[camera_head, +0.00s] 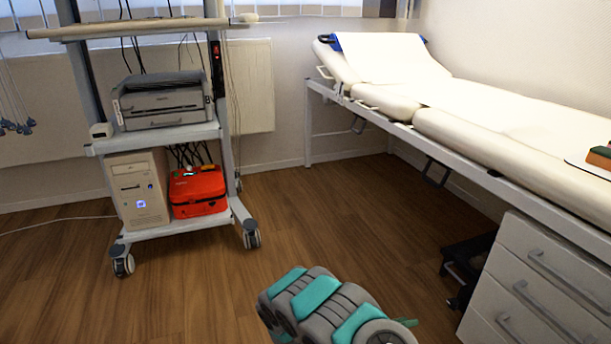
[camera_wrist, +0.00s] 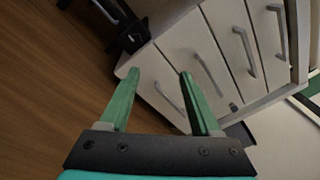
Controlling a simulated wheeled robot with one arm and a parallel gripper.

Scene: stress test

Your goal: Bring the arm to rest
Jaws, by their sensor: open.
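My gripper (camera_wrist: 159,73) shows in the wrist view with its two green fingers spread apart and nothing between them. The fingers point toward the white drawer cabinet (camera_wrist: 185,62), which lies beyond them; I cannot tell the exact gap. In the head view my grey and teal arm (camera_head: 318,304) is at the bottom centre, above the wooden floor. A small green tip shows at its right side, and the rest of the gripper is hidden behind the arm or out of frame.
The white cabinet (camera_head: 530,290) stands at the lower right beneath the examination bed (camera_head: 470,105). A dark object (camera_head: 467,262) lies on the floor beside it. A wheeled cart (camera_head: 185,225) with a printer, a computer and a red case stands at the left. The middle floor is clear.

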